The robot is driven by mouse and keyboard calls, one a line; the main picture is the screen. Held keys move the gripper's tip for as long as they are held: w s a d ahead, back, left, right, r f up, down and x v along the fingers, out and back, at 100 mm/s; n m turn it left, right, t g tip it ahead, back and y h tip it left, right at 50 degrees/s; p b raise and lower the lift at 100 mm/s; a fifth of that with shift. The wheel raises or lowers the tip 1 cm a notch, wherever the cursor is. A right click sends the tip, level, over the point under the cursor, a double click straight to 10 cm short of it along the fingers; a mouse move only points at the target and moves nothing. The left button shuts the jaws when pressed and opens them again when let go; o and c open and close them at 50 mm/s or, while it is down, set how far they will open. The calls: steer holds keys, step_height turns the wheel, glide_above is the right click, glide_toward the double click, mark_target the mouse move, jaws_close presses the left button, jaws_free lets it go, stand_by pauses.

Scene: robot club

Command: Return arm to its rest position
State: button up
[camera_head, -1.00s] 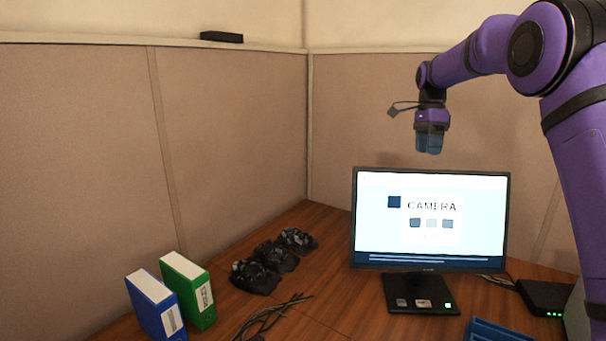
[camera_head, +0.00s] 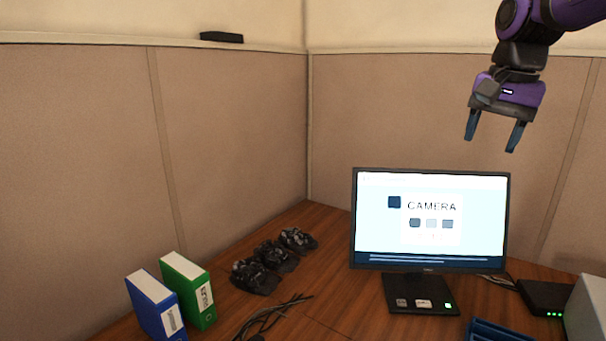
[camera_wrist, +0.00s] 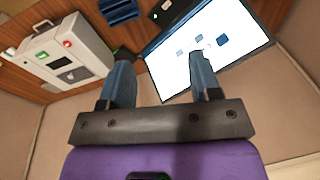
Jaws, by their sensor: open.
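My gripper (camera_head: 493,132) is at the upper right of the head view, high in front of the cubicle wall, above and to the right of the monitor. Its two blue fingers point down, spread apart with nothing between them. In the wrist view my gripper (camera_wrist: 163,82) shows the same open fingers, with the monitor screen behind them. My purple arm enters from the top right corner of the head view.
The lit monitor (camera_head: 430,222) stands on the wooden desk (camera_head: 325,280). Left are black crumpled-looking items (camera_head: 272,262), cables (camera_head: 270,318), a green binder (camera_head: 188,290) and a blue binder (camera_head: 155,305). Right are a black box (camera_head: 545,297), a blue tray (camera_head: 495,331) and a grey case (camera_wrist: 65,58).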

steer(key=s+f+n+t, duration=0.1)
steer(key=s+f+n, duration=0.1)
steer(key=s, duration=0.4)
steer(key=s+f+n+t, duration=0.1)
steer(key=s+f+n, duration=0.2)
steer(key=s, duration=0.4)
steer(key=s+a+f+n+t, duration=0.1)
steer(key=s+f+n, duration=0.2)
steer(key=s, duration=0.3)
steer(key=shift+s+f, duration=0.2)
steer(key=shift+s, duration=0.1)
stand_by(0.7)
